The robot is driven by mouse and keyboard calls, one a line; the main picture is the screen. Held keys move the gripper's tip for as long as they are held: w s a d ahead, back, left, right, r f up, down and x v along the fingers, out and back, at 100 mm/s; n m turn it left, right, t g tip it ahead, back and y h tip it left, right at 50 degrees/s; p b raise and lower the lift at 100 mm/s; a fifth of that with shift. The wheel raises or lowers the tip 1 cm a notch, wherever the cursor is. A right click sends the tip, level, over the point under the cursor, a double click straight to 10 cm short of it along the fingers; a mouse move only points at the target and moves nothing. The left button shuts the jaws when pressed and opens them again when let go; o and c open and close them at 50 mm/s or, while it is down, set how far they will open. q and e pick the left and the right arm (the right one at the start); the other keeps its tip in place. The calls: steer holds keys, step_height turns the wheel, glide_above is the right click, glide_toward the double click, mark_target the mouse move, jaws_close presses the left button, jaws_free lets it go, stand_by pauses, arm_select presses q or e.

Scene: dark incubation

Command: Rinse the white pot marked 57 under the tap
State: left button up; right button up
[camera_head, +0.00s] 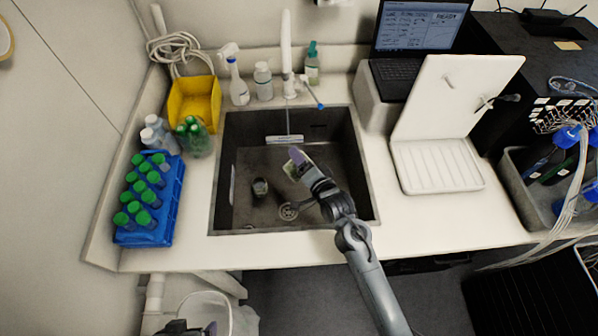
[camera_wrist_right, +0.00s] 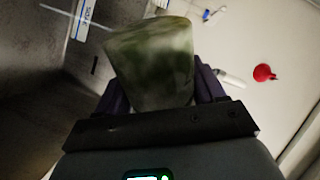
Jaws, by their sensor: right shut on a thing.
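My right gripper (camera_head: 297,161) is over the sink (camera_head: 228,165), shut on a pale pot with green-brown smears (camera_head: 290,170). The pot shows large between the dark purple fingers in the right wrist view (camera_wrist_right: 150,65), tilted and blurred; no number can be read.
A small dark cup (camera_head: 260,187) stands in the sink near the drain (camera_head: 289,211). Bottles (camera_head: 238,85) line the back edge. A blue rack of green-capped bottles (camera_head: 150,205) is at left.

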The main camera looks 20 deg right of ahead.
steer(key=shift+a+f+n, duration=0.1)
steer(key=shift+f+n, duration=0.05)
steer(key=shift+n, duration=0.45)
steer(key=shift+a+f+n+h+b, duration=0.1)
steer(key=shift+f+n+h+b, duration=0.35)
steer(key=shift+n, duration=0.55)
steer(key=shift+n+t, duration=0.4)
steer(key=shift+n, duration=0.3)
steer(key=shift+f, duration=0.1)
steer(key=shift+f+n+h+b, duration=0.25)
steer(key=shift+f+n+b, duration=0.15)
steer(key=shift+n+b, duration=0.45)
steer(key=shift+f+n+t, duration=0.1)
steer(key=shift+n+t, duration=0.2)
steer(key=shift+n, duration=0.65)
